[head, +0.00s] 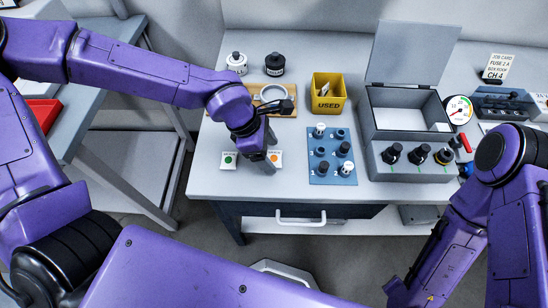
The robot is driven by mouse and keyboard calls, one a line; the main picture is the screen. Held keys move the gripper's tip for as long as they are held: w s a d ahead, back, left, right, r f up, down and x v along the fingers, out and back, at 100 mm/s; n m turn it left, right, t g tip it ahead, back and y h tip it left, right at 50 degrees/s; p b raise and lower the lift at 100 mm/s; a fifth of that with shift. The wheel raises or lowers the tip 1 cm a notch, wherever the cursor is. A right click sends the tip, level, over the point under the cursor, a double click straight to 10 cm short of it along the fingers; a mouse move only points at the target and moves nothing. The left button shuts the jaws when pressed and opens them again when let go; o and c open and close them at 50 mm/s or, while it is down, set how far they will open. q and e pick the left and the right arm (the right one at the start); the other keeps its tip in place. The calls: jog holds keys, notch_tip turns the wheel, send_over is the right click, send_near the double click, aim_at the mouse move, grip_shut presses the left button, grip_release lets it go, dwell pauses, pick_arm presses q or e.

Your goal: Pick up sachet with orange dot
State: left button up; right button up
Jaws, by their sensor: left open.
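The sachet with the orange dot (276,159) is a small white packet lying flat near the front left of the table. My left gripper (267,162) is open just over it, with its grey fingers pointing down and hiding part of the packet's left side. I cannot tell whether the fingers touch the sachet. A second sachet with a green dot (229,160) lies just to the left of the gripper. My right arm is folded at the right edge, and its gripper is not clearly visible.
A blue tray (313,178) with several knobs and a yellow "USED" bin (328,94) stand right of the gripper. An open grey box (400,150) stands further right. Two jars stand at the back near a wooden board (284,110). The table's front edge is close to the sachets.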

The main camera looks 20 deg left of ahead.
pick_arm(q)
jog(key=shift+d+f, duration=0.2)
jog(key=shift+f, duration=0.2)
jog(key=c, duration=1.1)
jog(key=shift+r, duration=0.1)
